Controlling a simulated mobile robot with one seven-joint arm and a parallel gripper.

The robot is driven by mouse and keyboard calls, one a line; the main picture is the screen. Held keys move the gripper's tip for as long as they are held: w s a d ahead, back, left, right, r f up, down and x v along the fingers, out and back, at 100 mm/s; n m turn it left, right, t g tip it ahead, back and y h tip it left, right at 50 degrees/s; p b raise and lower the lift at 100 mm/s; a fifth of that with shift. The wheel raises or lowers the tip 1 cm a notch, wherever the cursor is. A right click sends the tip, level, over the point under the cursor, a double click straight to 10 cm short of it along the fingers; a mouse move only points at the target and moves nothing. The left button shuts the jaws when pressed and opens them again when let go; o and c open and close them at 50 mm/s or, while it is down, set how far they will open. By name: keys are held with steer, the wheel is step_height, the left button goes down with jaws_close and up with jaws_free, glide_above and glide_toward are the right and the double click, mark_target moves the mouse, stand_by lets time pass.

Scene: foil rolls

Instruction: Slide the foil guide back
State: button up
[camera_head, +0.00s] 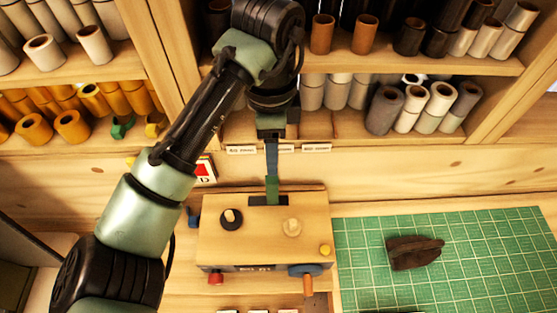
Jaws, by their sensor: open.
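A light wooden box-shaped machine (265,240) stands on the bench. It has a black round knob, a pale wooden knob and a small yellow knob on top. A dark slot plate (262,200) sits at its back edge, where the foil guide seems to be; the guide itself is hard to make out. My gripper (271,150) points down above this plate, seen nearly edge-on, and is open. A narrow blue-grey and green strip (272,188) runs down to the plate; I cannot tell whether it touches the guide or where finger and guide meet.
A green cutting mat (370,285) with a dark brown block (413,252) lies to the right. A blue crank (306,270) and a red knob (216,277) are on the machine's front. Shelves of rolls (440,97) stand close behind my gripper.

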mark_target(272, 188)
steer(key=f, duration=0.1)
steer(key=s+f, duration=0.1)
steer(key=f, duration=0.1)
steer(key=shift+s+a+f+b, duration=0.2)
steer(key=shift+s+f+b, duration=0.05)
steer(key=shift+f+b, duration=0.05)
steer(key=f, duration=0.2)
steer(key=f+b, duration=0.1)
steer(key=f, duration=0.3)
steer(key=shift+w+d+f, duration=0.15)
steer(key=shift+w+f, duration=0.15)
steer(key=shift+w, duration=0.05)
steer(key=shift+s+f+p, duration=0.1)
steer(key=shift+f+p, duration=0.2)
steer(key=shift+f, duration=0.75)
steer(key=shift+c, duration=0.4)
jaws_close()
